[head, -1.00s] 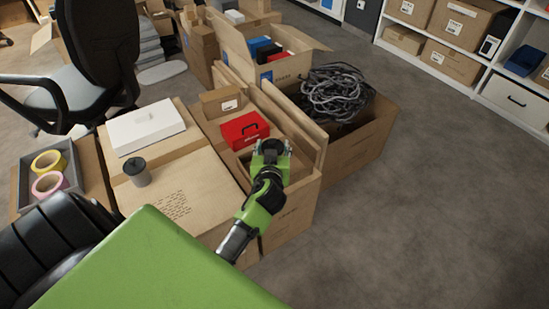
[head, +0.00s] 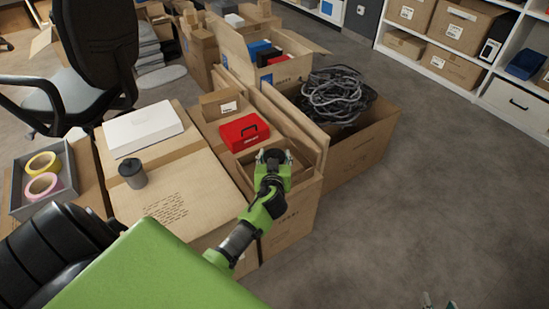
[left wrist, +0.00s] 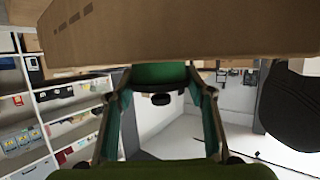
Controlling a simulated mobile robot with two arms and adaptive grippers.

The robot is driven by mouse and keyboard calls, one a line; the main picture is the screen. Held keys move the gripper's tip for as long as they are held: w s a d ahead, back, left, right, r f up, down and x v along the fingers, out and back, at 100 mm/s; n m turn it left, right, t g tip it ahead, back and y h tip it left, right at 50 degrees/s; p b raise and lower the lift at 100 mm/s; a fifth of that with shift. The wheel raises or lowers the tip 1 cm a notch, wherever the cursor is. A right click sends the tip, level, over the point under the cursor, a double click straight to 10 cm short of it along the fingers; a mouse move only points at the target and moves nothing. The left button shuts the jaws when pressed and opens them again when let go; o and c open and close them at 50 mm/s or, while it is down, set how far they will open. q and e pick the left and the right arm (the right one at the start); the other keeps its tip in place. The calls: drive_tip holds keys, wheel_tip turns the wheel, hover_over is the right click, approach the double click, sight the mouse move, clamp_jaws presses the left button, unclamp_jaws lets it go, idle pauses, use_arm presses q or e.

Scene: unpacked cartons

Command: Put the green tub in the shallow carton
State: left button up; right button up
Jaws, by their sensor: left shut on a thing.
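My left gripper (head: 273,157) is over the near end of the open carton (head: 301,198) that holds a red box. In the left wrist view its teal fingers (left wrist: 160,90) are shut on a green thing, which I take to be the green tub (left wrist: 160,74). In the head view the tub cannot be made out clearly; only a dark round shape shows between the fingers. A brown carton wall (left wrist: 190,35) fills the top of the wrist view. My right gripper (head: 438,302) shows only its tips at the bottom edge, apart, with floor between them. I cannot tell which carton is the shallow one.
The red box (head: 245,132) is just beyond my left gripper. A carton of cables (head: 355,155) stands to the right. A grey cup (head: 133,173) and a white box (head: 141,128) are on the closed carton at left. The floor at right is clear.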

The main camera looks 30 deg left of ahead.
drive_tip(key=shift+w+a+r, duration=0.1)
drive_tip(key=shift+w+r, duration=0.05)
use_arm(q)
drive_tip(key=o, duration=1.2)
drive_tip(key=s+d+m+g+h, duration=0.2)
drive_tip(key=s+d, duration=0.4)
drive_tip(key=s, duration=0.4)
drive_tip(key=s+d+m+g+h+p, duration=0.1)
drive_tip(key=s+d+m+g+h, duration=0.2)
drive_tip(key=s+d, duration=0.3)
drive_tip(key=s+d+r+m+g+h+p, duration=0.1)
drive_tip(key=s+d, duration=0.5)
drive_tip(key=s, duration=0.9)
drive_tip(key=shift+s+m+g+h, duration=0.35)
drive_tip(key=shift+m+g+h, duration=0.45)
drive_tip(key=shift+m, duration=0.4)
use_arm(e)
drive_tip(key=s+d+f+g, duration=0.1)
drive_tip(key=s+f+g, duration=0.1)
drive_tip(key=s, duration=0.3)
drive_tip(key=s+d+f+g+h, duration=0.1)
drive_tip(key=s+d+f+g, duration=0.1)
drive_tip(key=s, duration=0.3)
drive_tip(key=shift+s+d+f+g, duration=0.3)
drive_tip(key=shift+s+f+g, duration=0.1)
drive_tip(key=shift+f+g, duration=0.3)
